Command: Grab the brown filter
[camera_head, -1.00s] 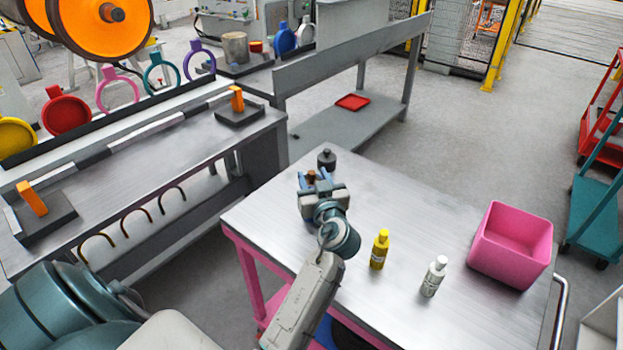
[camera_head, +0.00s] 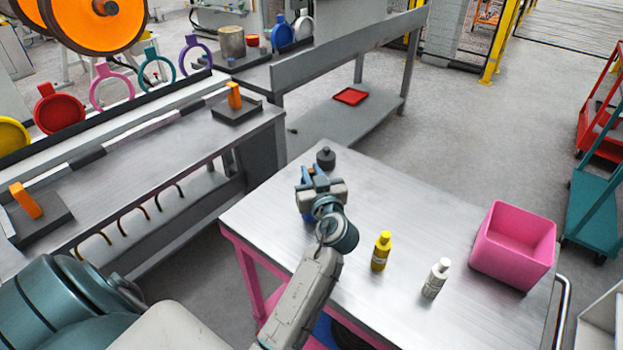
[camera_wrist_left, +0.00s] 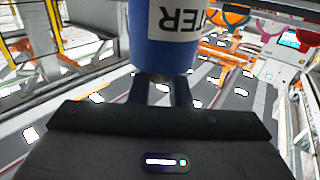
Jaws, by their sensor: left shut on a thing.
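My left gripper (camera_head: 314,175) is over the far left part of the steel-topped pink table (camera_head: 400,210). In the left wrist view, its dark fingers (camera_wrist_left: 160,92) are shut on the narrow, brownish end of a blue cylinder (camera_wrist_left: 166,55). The cylinder has a white label whose inverted letters end in "TER", so it looks like a filter. Its body is blue in this view, and I see no plainly brown filter. In the head view the gripper hides most of it. I cannot tell whether it touches the table. My right gripper is not in view.
A dark bottle-like object (camera_head: 326,158) stands just beyond the gripper. A yellow bottle (camera_head: 381,251), a white bottle (camera_head: 435,278) and a pink bin (camera_head: 513,245) stand to the right. A grey bench (camera_head: 130,185) is at left. The table's middle is clear.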

